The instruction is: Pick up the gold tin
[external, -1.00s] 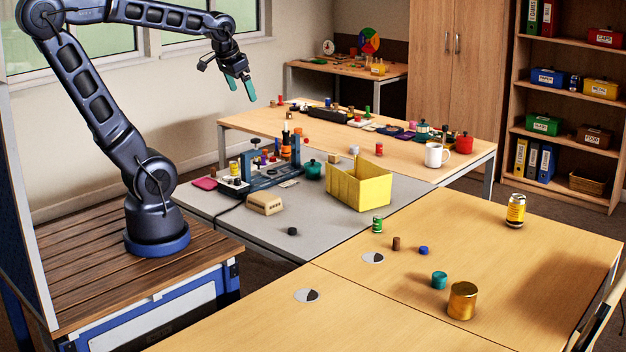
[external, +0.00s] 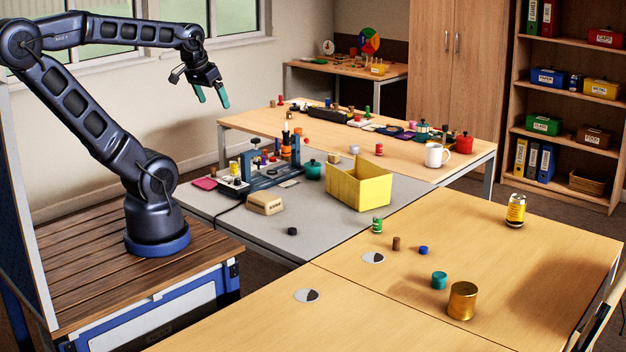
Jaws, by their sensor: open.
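The gold tin (external: 462,301) stands upright on the near right wooden table (external: 540,290), a shiny gold cylinder. A smaller teal cylinder (external: 439,280) stands just to its left, close by. My gripper (external: 211,99) is at the upper left, high above the tables and far from the gold tin. Its two teal-tipped fingers are apart and point down, with nothing between them.
A yellow open box (external: 360,190) stands on the grey table. The wooden table right of the tin is clear.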

